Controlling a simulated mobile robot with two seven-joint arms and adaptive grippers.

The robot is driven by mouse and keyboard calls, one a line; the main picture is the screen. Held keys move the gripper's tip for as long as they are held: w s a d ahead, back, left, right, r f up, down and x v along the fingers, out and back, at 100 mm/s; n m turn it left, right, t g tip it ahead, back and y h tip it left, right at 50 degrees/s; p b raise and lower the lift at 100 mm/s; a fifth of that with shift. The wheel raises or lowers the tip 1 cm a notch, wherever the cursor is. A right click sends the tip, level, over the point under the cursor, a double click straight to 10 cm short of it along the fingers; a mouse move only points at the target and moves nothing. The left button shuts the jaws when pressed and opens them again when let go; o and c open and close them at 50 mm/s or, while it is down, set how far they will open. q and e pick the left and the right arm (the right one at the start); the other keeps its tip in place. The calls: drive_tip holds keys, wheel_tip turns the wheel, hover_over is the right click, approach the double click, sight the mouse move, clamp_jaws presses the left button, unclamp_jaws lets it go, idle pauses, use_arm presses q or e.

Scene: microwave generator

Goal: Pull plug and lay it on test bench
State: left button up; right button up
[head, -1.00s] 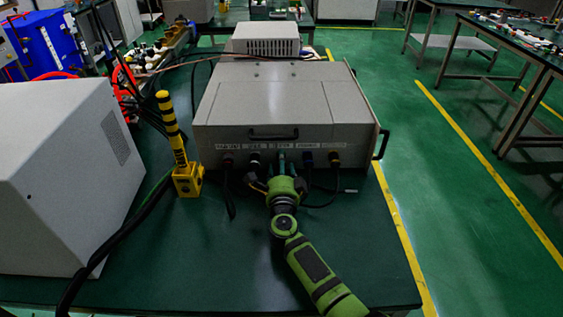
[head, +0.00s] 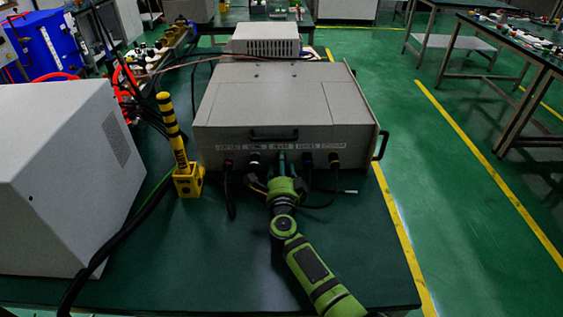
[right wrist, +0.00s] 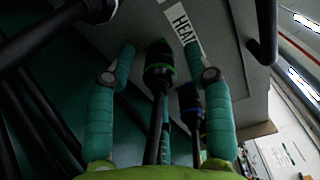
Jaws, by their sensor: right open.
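The plug (right wrist: 158,65), black with a green ring and a black cable, sits at the front panel of the grey generator box (head: 265,105), under a white label in the right wrist view. My right gripper (head: 281,163) is at that panel. In the right wrist view its teal fingers (right wrist: 163,58) are open, one on each side of the plug. I cannot tell if either finger touches it. In the head view my gripper hides this plug. The test bench (head: 215,260) is dark green and bare in front of the box. My left gripper is not in view.
Another plug with a blue ring (right wrist: 190,100) sits close beside, behind the right finger in the right wrist view. A yellow-black post (head: 187,180) stands left of the box. A large grey cabinet (head: 60,180) and thick black cables take the bench's left side.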

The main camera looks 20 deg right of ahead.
clamp_jaws()
drive_tip(key=shift+s+a, duration=0.15)
drive_tip(key=shift+s, duration=0.2)
drive_tip(key=shift+s+a+r+p, duration=0.1)
drive_tip(key=shift+s+a+p, duration=0.05)
drive_tip(key=shift+s+p, duration=0.3)
drive_tip(key=shift+p+v, duration=0.9)
drive_tip(key=shift+v, duration=1.25)
